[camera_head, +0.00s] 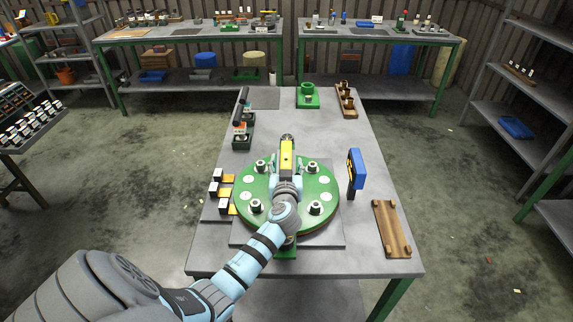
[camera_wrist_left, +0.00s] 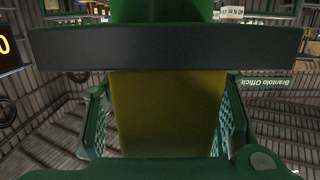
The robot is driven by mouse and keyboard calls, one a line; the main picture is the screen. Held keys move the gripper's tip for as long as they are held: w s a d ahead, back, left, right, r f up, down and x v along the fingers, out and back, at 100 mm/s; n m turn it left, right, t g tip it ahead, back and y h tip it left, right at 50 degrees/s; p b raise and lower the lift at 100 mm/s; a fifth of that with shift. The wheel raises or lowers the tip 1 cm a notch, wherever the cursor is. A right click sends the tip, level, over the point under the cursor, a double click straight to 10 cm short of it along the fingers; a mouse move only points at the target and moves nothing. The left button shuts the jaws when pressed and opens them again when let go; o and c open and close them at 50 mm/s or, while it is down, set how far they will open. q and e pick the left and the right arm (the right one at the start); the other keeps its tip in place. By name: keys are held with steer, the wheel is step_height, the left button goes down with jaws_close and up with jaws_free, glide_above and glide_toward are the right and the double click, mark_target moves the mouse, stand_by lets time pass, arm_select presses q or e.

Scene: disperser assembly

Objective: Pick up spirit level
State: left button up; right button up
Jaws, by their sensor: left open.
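A yellow block with a dark end, which looks like the spirit level (camera_head: 287,156), shows over the far-middle part of the green round disc (camera_head: 256,205). My left arm comes in from the lower left, and its left gripper (camera_head: 287,176) is over the disc, at the near end of the yellow block. In the left wrist view the yellow block (camera_wrist_left: 168,112) stands between the two green fingers of the left gripper (camera_wrist_left: 165,125), with a finger on each side. The gripper is open; whether a finger touches the block I cannot tell. The right gripper is out of view.
Several bolts stand on the disc around the gripper. A blue display (camera_head: 357,168) stands close on the right. A wooden tray (camera_head: 391,229) lies at the right edge. White and yellow blocks (camera_head: 219,190) sit left. A green holder (camera_head: 307,97) stands at the back; the table middle behind the disc is clear.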

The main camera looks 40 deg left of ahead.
arm_select(q)
steer(key=shift+s+r, duration=0.1)
steer(key=shift+s, duration=0.15)
steer(key=shift+c, duration=0.6)
steer(key=shift+w, duration=0.1)
jaws_close()
